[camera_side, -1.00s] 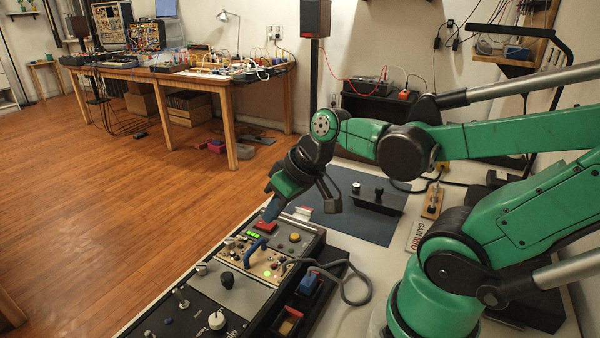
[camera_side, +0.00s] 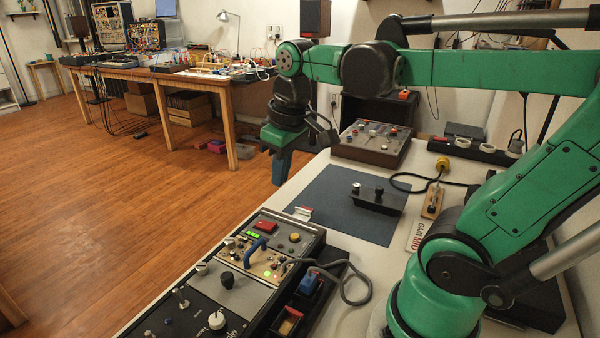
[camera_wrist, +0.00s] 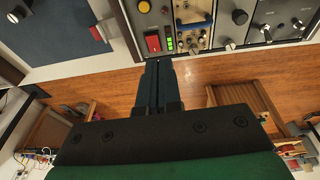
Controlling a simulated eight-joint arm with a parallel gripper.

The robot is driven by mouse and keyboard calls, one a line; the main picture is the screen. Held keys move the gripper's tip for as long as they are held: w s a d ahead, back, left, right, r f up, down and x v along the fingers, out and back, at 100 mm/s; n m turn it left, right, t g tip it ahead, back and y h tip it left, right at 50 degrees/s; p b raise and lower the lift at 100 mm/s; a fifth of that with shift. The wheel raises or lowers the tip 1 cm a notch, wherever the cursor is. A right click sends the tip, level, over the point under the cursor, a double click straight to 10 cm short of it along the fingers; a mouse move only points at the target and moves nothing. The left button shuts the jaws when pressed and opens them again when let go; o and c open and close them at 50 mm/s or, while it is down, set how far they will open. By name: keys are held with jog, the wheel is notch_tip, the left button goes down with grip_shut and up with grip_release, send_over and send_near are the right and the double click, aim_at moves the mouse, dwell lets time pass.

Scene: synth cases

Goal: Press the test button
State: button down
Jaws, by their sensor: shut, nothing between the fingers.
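A control panel (camera_side: 214,289) lies along the table's left edge. On it are a red rectangular button (camera_side: 265,226) and a round yellow button (camera_side: 295,237); I cannot read which is labelled test. In the wrist view the red button (camera_wrist: 152,42) lies just beyond my fingertips, with the yellow button (camera_wrist: 144,6) farther up. Green lights (camera_wrist: 169,43) glow beside the red button. My gripper (camera_side: 280,178) is shut and empty, pointing down. In the side view it hangs well above the panel's far end, touching nothing.
A dark mat (camera_side: 330,206) with a small black box (camera_side: 377,198) lies beyond. Wooden floor (camera_side: 120,200) is left of the table.

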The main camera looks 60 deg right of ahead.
aim_at(294, 235)
jog(key=shift+s+d+r+g, duration=0.25)
jog(key=shift+d+r+g, duration=0.3)
jog(key=shift+d+g, duration=0.05)
jog(key=shift+s+d+r+g, duration=0.2)
jog(key=shift+d+r+g, duration=0.35)
jog(key=shift+d+g, duration=0.05)
jog(key=shift+f, duration=0.1)
notch_tip(294, 235, down, 14)
jog(key=shift+r, duration=0.1)
jog(key=shift+w+f, duration=0.1)
jog(key=shift+f, duration=0.75)
jog(key=shift+r, duration=0.1)
jog(key=shift+r, duration=4.3)
